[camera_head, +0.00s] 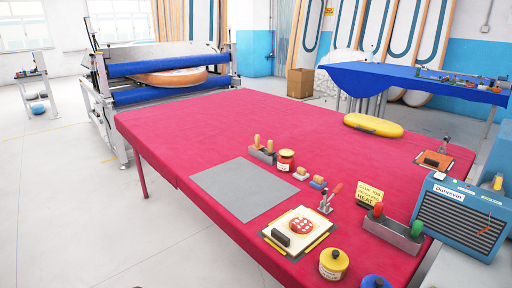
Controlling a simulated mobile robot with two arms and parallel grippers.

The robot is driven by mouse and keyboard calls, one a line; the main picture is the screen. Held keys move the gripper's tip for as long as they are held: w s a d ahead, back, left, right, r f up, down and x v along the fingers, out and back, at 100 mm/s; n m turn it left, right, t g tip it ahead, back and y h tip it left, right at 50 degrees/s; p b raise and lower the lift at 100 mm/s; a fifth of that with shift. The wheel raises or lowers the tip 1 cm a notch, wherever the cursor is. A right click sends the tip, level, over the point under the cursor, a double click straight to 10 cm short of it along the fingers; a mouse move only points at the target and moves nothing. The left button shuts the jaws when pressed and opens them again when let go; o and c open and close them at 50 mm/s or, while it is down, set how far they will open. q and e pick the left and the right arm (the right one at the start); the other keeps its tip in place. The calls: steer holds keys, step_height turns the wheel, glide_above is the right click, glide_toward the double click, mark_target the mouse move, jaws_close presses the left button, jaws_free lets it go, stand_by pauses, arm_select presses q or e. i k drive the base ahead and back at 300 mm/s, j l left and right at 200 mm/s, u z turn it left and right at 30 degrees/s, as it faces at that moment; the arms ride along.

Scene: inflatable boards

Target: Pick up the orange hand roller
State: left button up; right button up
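No gripper of mine is in view. I cannot make out for certain which thing is the orange hand roller. A grey holder (263,155) near the middle of the red table (200,125) has two upright orange-tan handles (257,141) in it. At the table's right side, a small orange object (434,159) lies on a flat board. A second grey holder (393,232) at the front right holds a red handle (378,209) and a green handle (417,229). What sits inside both holders is mostly hidden.
A grey mat (244,188) lies bare on the table. Jars (333,263), a red-capped jar (286,160), a toggle clamp (327,200) and a yellow sign (369,194) stand nearby. A blue machine (463,215) is at the right. The table's far left is clear.

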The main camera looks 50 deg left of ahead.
mark_target(257, 146)
steer(key=j+u, duration=0.15)
steer(key=u, duration=1.4)
steer(key=k+j, duration=0.05)
steer(key=j, duration=0.05)
